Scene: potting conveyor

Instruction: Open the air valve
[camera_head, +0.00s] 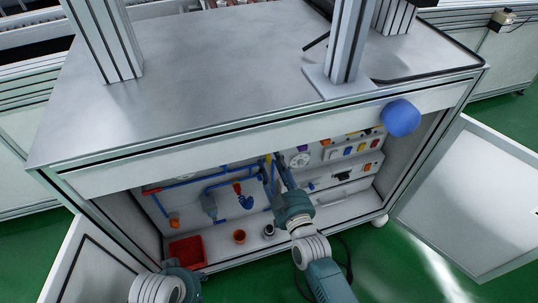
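An open cabinet under the bench holds blue air piping (205,175) on its back wall. A small blue valve-like fitting (244,201) with a red part above it sits on this piping. A small yellow part (268,158) is higher up, right beside the fingers of my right gripper (272,168). I cannot tell which part is the air valve. My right gripper reaches into the cabinet, its two fingers apart; contact with the yellow part is unclear. My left arm's wrist (182,274) is low at the cabinet's front left; its fingers cannot be made out.
A panel with a gauge (299,159) and coloured switches is to the right. Open doors (468,195) flank the cabinet. A blue ball-like object (400,118) is at the bench edge.

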